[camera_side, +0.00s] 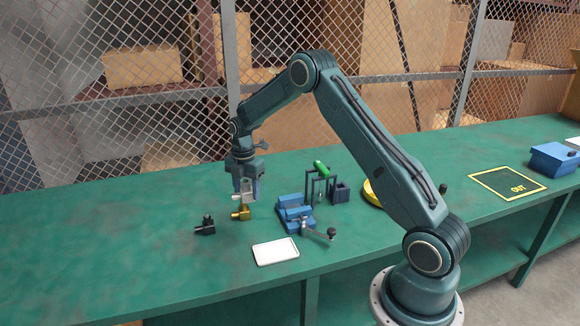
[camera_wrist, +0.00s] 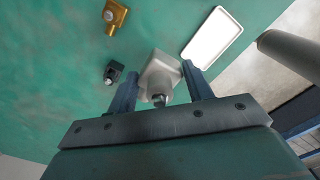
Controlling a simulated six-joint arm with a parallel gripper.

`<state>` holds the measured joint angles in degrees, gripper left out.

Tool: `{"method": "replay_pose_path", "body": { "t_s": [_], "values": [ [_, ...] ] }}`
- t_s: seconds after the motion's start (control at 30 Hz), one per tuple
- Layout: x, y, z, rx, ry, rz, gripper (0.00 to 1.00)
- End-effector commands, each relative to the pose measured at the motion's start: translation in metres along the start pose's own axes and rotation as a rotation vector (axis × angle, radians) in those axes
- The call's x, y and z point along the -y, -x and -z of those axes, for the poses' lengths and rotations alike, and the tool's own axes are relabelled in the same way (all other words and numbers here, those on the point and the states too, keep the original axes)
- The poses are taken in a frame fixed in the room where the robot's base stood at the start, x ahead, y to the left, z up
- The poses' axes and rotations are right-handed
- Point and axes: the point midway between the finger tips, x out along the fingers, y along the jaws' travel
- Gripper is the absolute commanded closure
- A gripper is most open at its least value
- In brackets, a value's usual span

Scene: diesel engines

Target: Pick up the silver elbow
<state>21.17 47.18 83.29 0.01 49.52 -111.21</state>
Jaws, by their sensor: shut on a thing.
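My gripper (camera_side: 246,191) points down over the left part of the green bench. Its fingers (camera_wrist: 158,73) are shut on the silver elbow (camera_wrist: 160,80), one on each side. In the side view the silver elbow (camera_side: 241,196) is between the fingers and appears held above the bench. In that view it overlaps the top of a brass-coloured elbow (camera_side: 241,214); in the wrist view the brass elbow (camera_wrist: 116,15) stands apart at the upper left. A black elbow (camera_side: 206,225) is on the bench to the left, also in the wrist view (camera_wrist: 112,73).
A white tray (camera_side: 275,251) lies near the front edge. A blue vise (camera_side: 296,212) and a dark stand with a green-topped tool (camera_side: 321,168) are right of my gripper. A yellow-framed OUT mat (camera_side: 508,184) and a blue box (camera_side: 553,158) are far right. A mesh fence runs behind.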

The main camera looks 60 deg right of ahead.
Motion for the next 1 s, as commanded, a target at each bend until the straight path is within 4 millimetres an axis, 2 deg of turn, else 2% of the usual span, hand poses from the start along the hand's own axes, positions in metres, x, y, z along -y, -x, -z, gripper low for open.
{"method": "replay_pose_path", "body": {
  "t_s": [0.03, 0.2, 0.4, 1.0],
  "values": [
    [-0.001, 0.012, -0.001, 0.002, 0.0, -0.006, 0.82],
    [-0.001, 0.037, 0.0, 0.002, 0.0, -0.004, 0.82],
    [-0.001, 0.053, 0.0, 0.001, 0.0, -0.003, 0.82],
    [0.0, 0.056, 0.0, 0.0, 0.0, -0.001, 0.82]
  ]
}}
